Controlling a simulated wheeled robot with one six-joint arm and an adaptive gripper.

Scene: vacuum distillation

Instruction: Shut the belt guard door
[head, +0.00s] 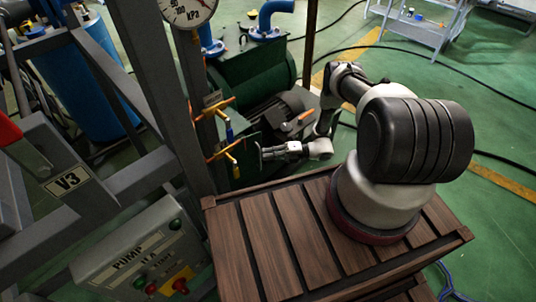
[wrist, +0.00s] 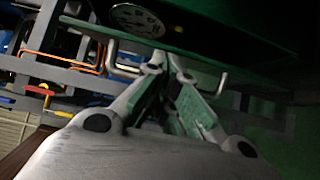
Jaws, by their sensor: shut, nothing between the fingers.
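The belt guard door is a green panel (wrist: 205,40) in the wrist view, seen at a steep angle across the top of the picture. A pale bent bar like a handle (wrist: 112,56) runs below it, partly hidden behind my fingers. My gripper (wrist: 168,62) is shut and empty, with its fingertips close to the panel and bar; I cannot tell whether they touch. In the head view, my gripper (head: 264,153) is beside dark green housing near the pump, past the far edge of the wooden stand. How far the door stands open is not clear.
The green pump (head: 250,70) and its dark motor (head: 278,112) lie behind. Orange-handled valves (head: 222,152) and a grey frame post (head: 165,75) are close left of my gripper. A pump control box (head: 150,262) is at lower left.

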